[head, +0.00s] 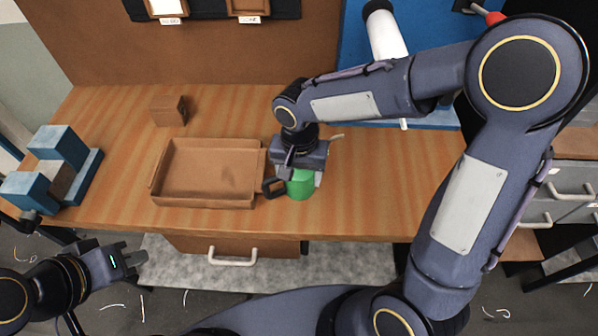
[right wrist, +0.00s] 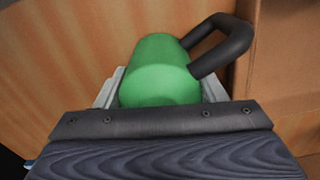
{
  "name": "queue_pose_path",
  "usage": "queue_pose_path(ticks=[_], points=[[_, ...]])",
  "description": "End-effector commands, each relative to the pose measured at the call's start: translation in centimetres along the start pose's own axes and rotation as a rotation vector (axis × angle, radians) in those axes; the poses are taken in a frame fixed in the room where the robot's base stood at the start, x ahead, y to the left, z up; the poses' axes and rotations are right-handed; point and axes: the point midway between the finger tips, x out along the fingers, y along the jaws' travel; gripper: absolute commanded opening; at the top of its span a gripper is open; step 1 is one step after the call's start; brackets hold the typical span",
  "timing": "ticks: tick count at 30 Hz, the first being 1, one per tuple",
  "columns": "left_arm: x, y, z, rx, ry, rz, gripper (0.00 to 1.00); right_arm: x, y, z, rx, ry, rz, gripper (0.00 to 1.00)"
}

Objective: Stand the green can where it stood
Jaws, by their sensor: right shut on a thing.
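The green can (head: 300,184) is at the front part of the wooden table, just right of the brown tray. My right gripper (head: 298,178) reaches down over it and is shut on it. In the right wrist view the green can (right wrist: 160,72) sits between the fingers, with a dark handle (right wrist: 222,45) on its right side toward the tray. Whether its base touches the table is hard to tell. My left gripper (head: 130,258) is empty and its fingers are apart, low at the left in front of the table edge.
The shallow brown tray (head: 158,178) lies left of the can, very near its handle. A small brown box (head: 168,110) stands behind the tray. A blue stepped block (head: 92,172) is at the left end. The wooden table (head: 370,190) is clear to the right.

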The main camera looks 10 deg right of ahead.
Motion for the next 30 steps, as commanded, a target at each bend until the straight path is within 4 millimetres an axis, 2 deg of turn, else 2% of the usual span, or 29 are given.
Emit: queue_pose_path(ticks=[5, 6, 11, 20, 23, 30], points=[[0.5, -0.2, 0.2, 0.000, 0.000, 0.000, 0.00, 0.6, 0.0, 0.0, 0.000, 0.000, -0.001, 0.09], [0.3, -0.1, 0.2, 0.000, 0.000, 0.000, 0.00, 0.4, 0.0, 0.0, 0.000, 0.000, -0.001, 0.69], [0.3, -0.1, 0.1, 0.000, 0.000, 0.000, 0.00, 0.4, 0.0, 0.0, 0.000, 0.000, 0.000, 0.89], [0.3, -0.1, 0.2, 0.000, 0.000, 0.000, 0.00, 0.2, 0.0, 0.0, 0.000, 0.000, 0.000, 0.89], [0.4, -0.2, 0.2, 0.000, 0.000, 0.000, 0.00, -0.8, -0.1, -0.1, 0.000, 0.002, -0.002, 0.89], [0.5, -0.2, 0.2, 0.000, 0.000, 0.000, 0.00, -4.9, -0.1, 0.0, -0.001, 0.003, -0.003, 0.89]])
